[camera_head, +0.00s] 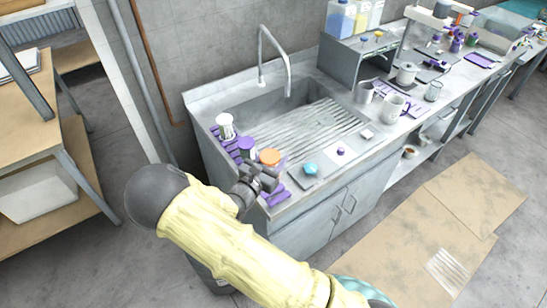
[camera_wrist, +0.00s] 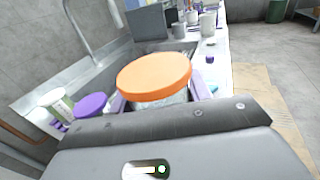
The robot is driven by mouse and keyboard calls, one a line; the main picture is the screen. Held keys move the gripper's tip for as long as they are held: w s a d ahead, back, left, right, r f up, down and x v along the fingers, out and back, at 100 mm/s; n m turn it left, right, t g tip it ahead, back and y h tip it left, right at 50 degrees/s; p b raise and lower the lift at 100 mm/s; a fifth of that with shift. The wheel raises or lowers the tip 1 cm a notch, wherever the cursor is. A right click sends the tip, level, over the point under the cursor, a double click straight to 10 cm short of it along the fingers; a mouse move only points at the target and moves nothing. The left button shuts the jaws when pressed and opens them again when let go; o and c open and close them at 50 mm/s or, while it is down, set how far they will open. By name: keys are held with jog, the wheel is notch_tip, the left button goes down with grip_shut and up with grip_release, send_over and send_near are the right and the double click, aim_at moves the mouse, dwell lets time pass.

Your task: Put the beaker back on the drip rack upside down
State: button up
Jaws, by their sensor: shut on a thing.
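My gripper (camera_head: 262,179) is at the near left corner of the sink counter. It is shut on a clear vessel with a wide orange top (camera_head: 270,157). In the wrist view the orange top (camera_wrist: 155,78) fills the middle, with a little clear wall (camera_wrist: 178,97) below it and a purple strip on each side. I cannot tell whether this vessel is the beaker, or whether its base touches anything. Purple strips (camera_head: 278,197), possibly the drip rack, run along the counter's left end and are partly hidden by my gripper.
A white container (camera_head: 225,127) and a purple-topped one (camera_head: 246,146) stand close beside the held vessel. The sink with its tall faucet (camera_head: 286,62) lies behind. A blue object (camera_head: 310,169) sits on a grey pad to the right. White mugs (camera_head: 391,107) and a glass (camera_head: 433,91) stand farther right.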

jog(key=shift+f+b, duration=2.25)
jog(key=shift+f, duration=0.7)
jog(key=shift+f, duration=0.55)
jog(key=o, duration=1.1)
jog(key=shift+o, duration=0.2)
jog(key=shift+s, duration=0.1)
jog(key=shift+s+a, duration=0.1)
jog(key=b+v, duration=0.3)
jog(key=v, duration=1.4)
